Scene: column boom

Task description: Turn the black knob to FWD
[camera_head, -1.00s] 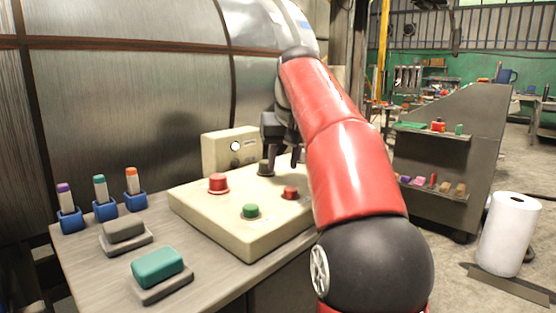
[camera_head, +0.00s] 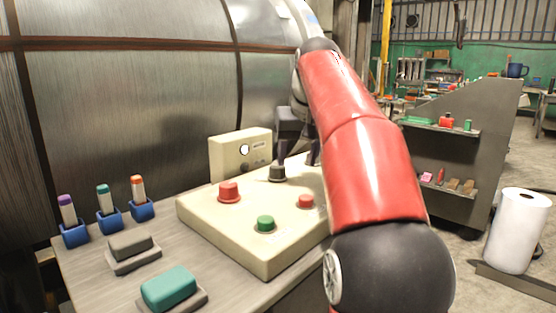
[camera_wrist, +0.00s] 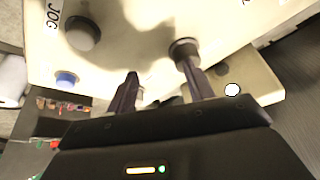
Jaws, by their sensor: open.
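The black knob (camera_head: 277,173) stands on the beige sloped control box (camera_head: 230,240), behind the red and green buttons. In the wrist view a dark round knob (camera_wrist: 185,48), which looks like the same one, shows at the tip of the right finger, partly covered by it. My gripper (camera_head: 298,153) is open and empty above the back of the box; the knob sits beside and below its left finger, not between the fingers. In the wrist view my gripper (camera_wrist: 158,66) shows both fingers spread. No FWD label is readable, and the knob's pointing direction cannot be told.
A red mushroom button (camera_head: 229,192), green button (camera_head: 265,224) and small red button (camera_head: 306,202) share the box. An upright panel with a white lamp (camera_head: 244,149) stands behind. The wrist view shows a large dark round control (camera_wrist: 82,33) by a JOG label and a blue button (camera_wrist: 66,78).

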